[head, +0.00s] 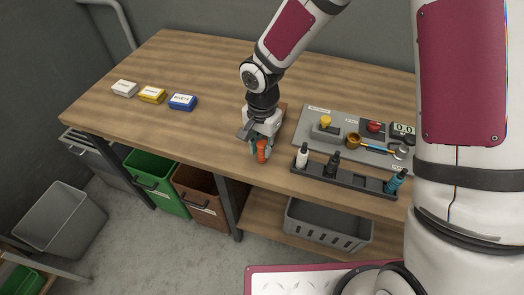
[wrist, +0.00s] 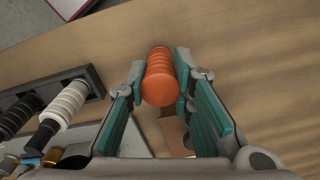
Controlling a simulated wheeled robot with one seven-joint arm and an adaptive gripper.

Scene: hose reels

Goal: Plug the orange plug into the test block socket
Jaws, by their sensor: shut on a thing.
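The orange plug (head: 262,152) is held between the fingers of my gripper (head: 258,145), above or at the front part of the wooden bench. In the wrist view the orange plug (wrist: 160,80) sits between the teal pads of my gripper (wrist: 159,72), which is shut on it. A grey panel (head: 349,146) lies to the right of my gripper. On it stands a grey block (head: 323,132) with a yellow knob-like piece on top. I cannot tell whether this is the test block, and no socket opening shows clearly.
A black rack (head: 346,183) holds white (head: 303,155), black (head: 333,163) and teal (head: 395,181) plugs, with a gap between black and teal. The bench's left-centre is clear; small labelled boxes (head: 152,95) lie farther left.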

